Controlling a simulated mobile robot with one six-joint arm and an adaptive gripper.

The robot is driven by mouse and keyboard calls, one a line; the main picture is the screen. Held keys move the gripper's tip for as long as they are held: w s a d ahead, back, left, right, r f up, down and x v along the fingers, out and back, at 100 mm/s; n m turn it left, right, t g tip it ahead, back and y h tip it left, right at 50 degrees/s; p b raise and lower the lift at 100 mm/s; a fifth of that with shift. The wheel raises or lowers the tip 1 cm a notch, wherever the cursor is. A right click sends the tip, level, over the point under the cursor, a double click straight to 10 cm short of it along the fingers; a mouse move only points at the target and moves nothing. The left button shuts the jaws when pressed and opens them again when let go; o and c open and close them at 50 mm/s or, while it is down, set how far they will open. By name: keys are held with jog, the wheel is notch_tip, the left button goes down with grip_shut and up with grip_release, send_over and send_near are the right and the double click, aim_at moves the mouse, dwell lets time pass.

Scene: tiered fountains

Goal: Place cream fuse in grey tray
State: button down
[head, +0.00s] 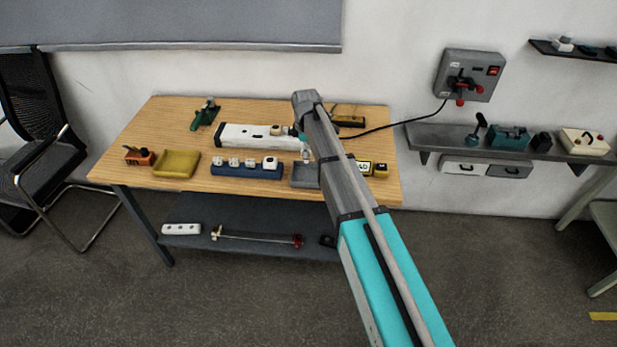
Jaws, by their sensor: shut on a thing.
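The grey tray (303,177) lies on the wooden table, near its front edge and partly hidden behind my arm. My gripper (305,150) is above the tray's back part, partly hidden by my arm. It is shut on a small pale piece (307,156), which looks like the cream fuse. The piece is small in the picture and its outline is hard to make out. I cannot tell whether it touches the tray.
A blue block (246,170) with several white pieces stands left of the tray. A white device (245,136) lies behind it. A yellow tray (177,163) is farther left. A black-and-yellow box (365,167) is right of my arm. A wall box (469,75) has a hanging cable.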

aim_at(309, 158)
jog(key=s+r+p, duration=0.2)
jog(key=s+r, duration=0.1)
jog(key=s, duration=0.4)
jog(key=s+r+p, duration=0.3)
jog(key=s, duration=0.4)
jog(key=shift+d+p, duration=0.15)
jog(key=shift+p, duration=0.2)
jog(key=shift+w+f, duration=0.15)
jog(key=w+f+b, duration=0.3)
jog(key=w, duration=0.1)
jog(key=w+f+b, duration=0.3)
jog(key=w, duration=0.1)
jog(key=w+f+b, duration=0.3)
jog(key=w, duration=0.2)
jog(key=shift+d, duration=0.35)
jog(key=shift+r, duration=0.1)
jog(key=shift+w+f+b, duration=0.5)
jog(key=shift+f+b, duration=0.25)
jog(key=shift+f, duration=0.05)
jog(key=shift+s+f+b, duration=0.1)
jog(key=shift+f+b, duration=1.15)
jog(key=shift+b, duration=0.05)
